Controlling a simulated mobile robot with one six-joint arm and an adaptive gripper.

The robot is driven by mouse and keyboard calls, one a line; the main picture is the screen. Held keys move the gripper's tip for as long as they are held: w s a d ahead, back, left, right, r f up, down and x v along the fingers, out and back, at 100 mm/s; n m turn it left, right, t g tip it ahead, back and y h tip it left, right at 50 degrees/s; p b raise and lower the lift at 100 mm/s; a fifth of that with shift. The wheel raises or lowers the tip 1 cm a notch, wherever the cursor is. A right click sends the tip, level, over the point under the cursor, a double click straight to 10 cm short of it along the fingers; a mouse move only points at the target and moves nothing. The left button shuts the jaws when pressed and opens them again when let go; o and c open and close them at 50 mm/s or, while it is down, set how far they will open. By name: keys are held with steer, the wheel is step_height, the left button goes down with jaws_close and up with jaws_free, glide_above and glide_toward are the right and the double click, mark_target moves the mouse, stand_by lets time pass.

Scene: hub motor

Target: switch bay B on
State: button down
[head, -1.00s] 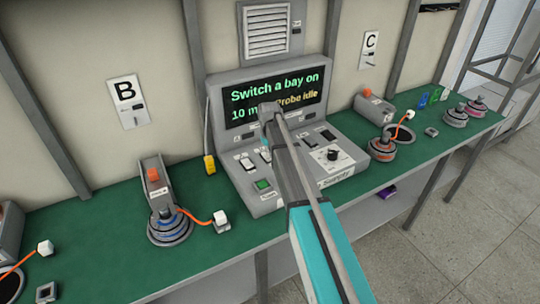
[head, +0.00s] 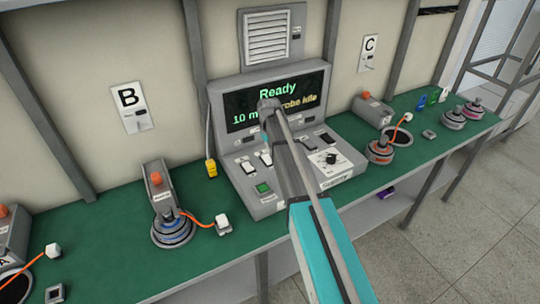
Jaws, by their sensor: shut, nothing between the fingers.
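The console (head: 262,205) stands on the green bench. Its screen (head: 245,120) reads "Ready" above "10 m…" and "Probe idle", partly covered by my arm. Below it is a row of rocker switches: two with white faces, a left one (head: 247,167) and a second one (head: 266,157), and darker ones (head: 327,137) to the right of my arm. Their labels are too small to read. My gripper (head: 264,139) is shut and empty above the second white switch, mostly hidden by my wrist. The bay B sign (head: 127,97) hangs on the wall at left.
Below sign B, a motor (head: 172,232) with an orange cable sits by a grey stand (head: 158,188). A green button (head: 263,187) and a dial (head: 331,157) are on the console. A yellow plug (head: 211,168) is beside it. Bay C (head: 369,46) is at right.

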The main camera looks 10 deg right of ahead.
steer(key=shift+r+p, duration=1.25)
steer(key=shift+r, duration=0.25)
steer(key=shift+s+f, duration=0.1)
steer(key=shift+s, duration=0.15)
steer(key=s+d+m, duration=0.1)
steer(key=s+m, duration=0.2)
steer(key=s, duration=2.6)
steer(key=shift+m, duration=0.3)
